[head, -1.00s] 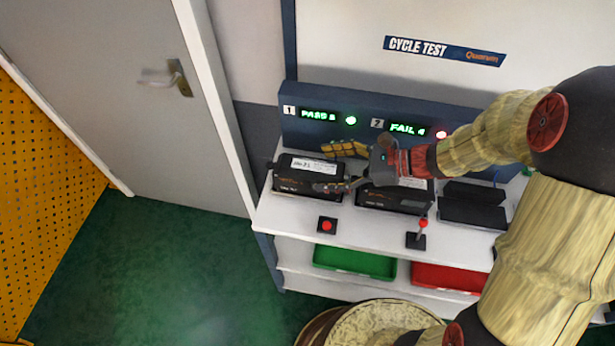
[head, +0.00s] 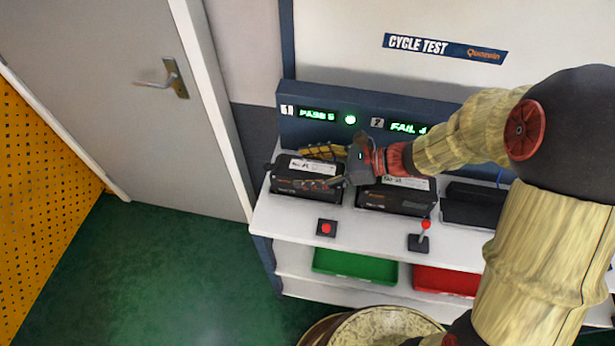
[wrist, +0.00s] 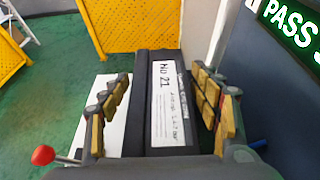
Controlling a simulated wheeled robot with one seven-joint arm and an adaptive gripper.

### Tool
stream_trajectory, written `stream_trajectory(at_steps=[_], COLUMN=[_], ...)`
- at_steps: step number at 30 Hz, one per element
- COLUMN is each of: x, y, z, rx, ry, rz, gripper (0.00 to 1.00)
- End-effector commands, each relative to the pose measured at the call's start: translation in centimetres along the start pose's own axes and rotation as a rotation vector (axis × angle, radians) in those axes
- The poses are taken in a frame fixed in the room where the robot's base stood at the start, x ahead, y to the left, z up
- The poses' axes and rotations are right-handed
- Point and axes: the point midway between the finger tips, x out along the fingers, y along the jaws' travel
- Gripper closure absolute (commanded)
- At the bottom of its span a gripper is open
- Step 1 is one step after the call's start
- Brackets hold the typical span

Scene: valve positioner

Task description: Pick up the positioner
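A black positioner (head: 290,187) with a white label sits in the left station on the white bench, below the display reading PASS. It also shows in the wrist view (wrist: 142,115), its label reading "No 21". My gripper (head: 323,168) is open, with one finger on each side of this positioner; in the wrist view the fingers (wrist: 162,112) stand apart from its sides. A second black positioner (head: 402,198) sits in the station to the right, partly behind my gripper, below the display reading FAIL.
A red push button (head: 327,227) and a red-knobbed lever (head: 422,237) stand on the bench's front edge (head: 375,232). Green (head: 355,264) and red (head: 445,281) trays lie on the shelf below. The display panel (head: 290,125) rises close behind the positioners. An empty black cradle (head: 470,212) is at right.

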Motion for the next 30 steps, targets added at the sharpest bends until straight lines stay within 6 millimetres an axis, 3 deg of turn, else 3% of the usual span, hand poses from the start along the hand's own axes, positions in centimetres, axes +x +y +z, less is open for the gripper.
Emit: stream_trajectory(at_steps=[30], x=[0.00], y=[0.00], z=[-0.03], rx=[0.001], ry=[0.000], rz=[0.000], gripper=[0.97])
